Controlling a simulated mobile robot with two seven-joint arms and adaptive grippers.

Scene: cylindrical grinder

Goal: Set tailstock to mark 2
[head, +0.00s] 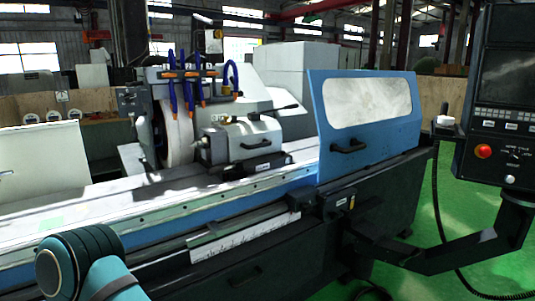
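The tailstock (240,141) is a light grey block on a black base, standing on the machine table to the right of the grinding wheel (178,135). Its nose points left. A white strip with small dark marks (238,237) runs along the front of the bed; the marks are too small to read. Which mark the tailstock stands at cannot be told. Neither gripper is in view; only a teal link of my arm shows at the lower left.
A blue sliding guard (366,120) with a window and black handle stands right of the tailstock. A control panel (497,110) with a red button hangs at the far right on a dark arm (440,258). The table (85,205) left of the tailstock is largely clear.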

